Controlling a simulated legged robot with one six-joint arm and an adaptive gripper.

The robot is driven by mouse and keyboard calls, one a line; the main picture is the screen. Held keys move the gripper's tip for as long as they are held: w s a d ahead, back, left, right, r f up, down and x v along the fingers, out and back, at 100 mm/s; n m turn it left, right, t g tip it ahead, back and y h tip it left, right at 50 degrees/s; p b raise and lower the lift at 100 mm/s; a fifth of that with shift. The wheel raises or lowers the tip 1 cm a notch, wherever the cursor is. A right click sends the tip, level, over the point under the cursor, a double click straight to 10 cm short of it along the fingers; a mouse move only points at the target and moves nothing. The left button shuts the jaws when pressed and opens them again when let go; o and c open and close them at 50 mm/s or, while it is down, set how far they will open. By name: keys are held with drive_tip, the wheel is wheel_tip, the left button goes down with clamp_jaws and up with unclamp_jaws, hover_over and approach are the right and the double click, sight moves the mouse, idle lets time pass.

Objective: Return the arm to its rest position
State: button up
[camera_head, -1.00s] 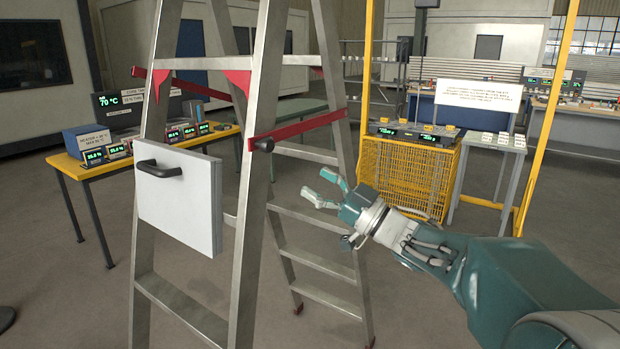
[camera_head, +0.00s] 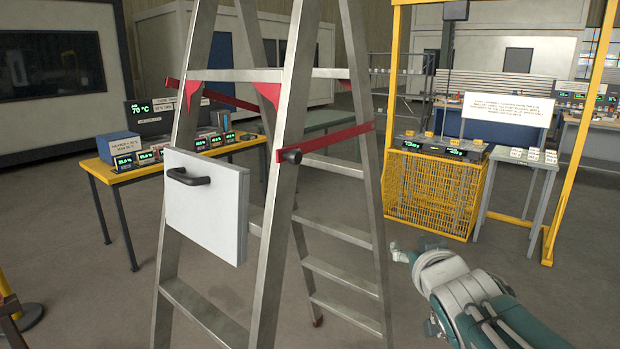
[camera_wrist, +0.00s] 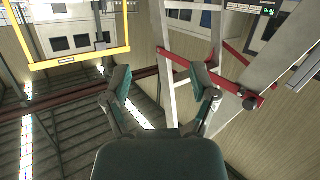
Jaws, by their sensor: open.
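My gripper (camera_head: 402,252) shows at the lower right of the head view, low and to the right of the ladder. It is partly hidden behind my own wrist there. In the wrist view my gripper (camera_wrist: 163,85) has its two teal fingers spread wide, with nothing between them. The ladder (camera_head: 290,130) is metal with red braces and stands in the middle of the head view, apart from my gripper. A white panel with a black handle (camera_head: 206,205) is on its front side.
A yellow table (camera_head: 190,158) with displays stands at the left. A yellow mesh crate (camera_head: 432,192) and a grey table (camera_head: 524,157) stand behind my arm, within a yellow frame (camera_head: 578,135). A yellow post (camera_head: 12,300) is at the lower left. Floor between them is clear.

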drive_tip(key=s+a+f+g, duration=0.1)
drive_tip(key=s+f+g, duration=0.4)
drive_tip(key=s, duration=0.5)
drive_tip(key=s+a+f+m+g, duration=0.1)
drive_tip(key=s+f+g, duration=0.3)
drive_tip(key=s+f, duration=0.4)
drive_tip(key=s, duration=0.2)
drive_tip(key=shift+s+f+g, duration=0.3)
drive_tip(key=shift+f+g, duration=0.1)
